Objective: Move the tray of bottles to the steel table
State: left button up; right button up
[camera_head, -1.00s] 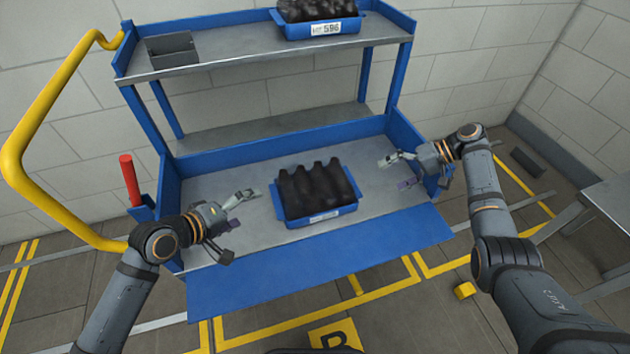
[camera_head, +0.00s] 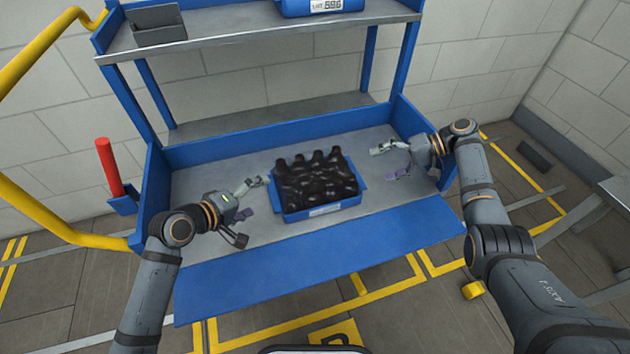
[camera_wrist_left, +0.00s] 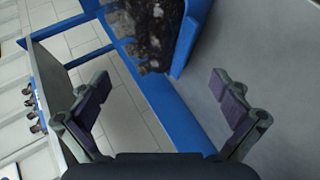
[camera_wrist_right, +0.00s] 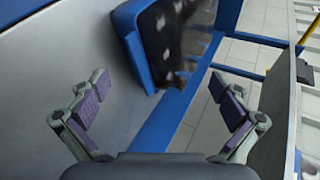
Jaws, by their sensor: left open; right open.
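A blue tray (camera_head: 322,211) packed with dark bottles (camera_head: 315,178) sits on the lower grey deck of a blue cart. My left gripper (camera_head: 253,197) is open beside the tray's left end. My right gripper (camera_head: 384,164) is open just off the tray's right end. Neither gripper holds anything. Each wrist view shows its open jaws with the tray beyond: its wall shows in the left wrist view (camera_wrist_left: 191,38) and the right wrist view (camera_wrist_right: 136,48). A grey metal table (camera_head: 617,188), likely the steel table, is cut off at the right edge.
The cart's upper shelf (camera_head: 240,28) carries a second blue tray (camera_head: 300,9) and a grey bin (camera_head: 157,24). A yellow handle (camera_head: 40,215) and a red cylinder (camera_head: 109,167) stand at left. A blue flap (camera_head: 320,268) spans the cart's front. Floor lies open between cart and table.

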aim_at(279, 189)
pick_arm(q)
jog(key=x, duration=0.6)
jog(key=shift+w+d+f, duration=0.15)
jog(key=shift+w+d, duration=0.05)
pick_arm(e)
jog(key=x, duration=0.6)
jog(key=shift+a+f, duration=0.15)
jog(key=shift+a, duration=0.15)
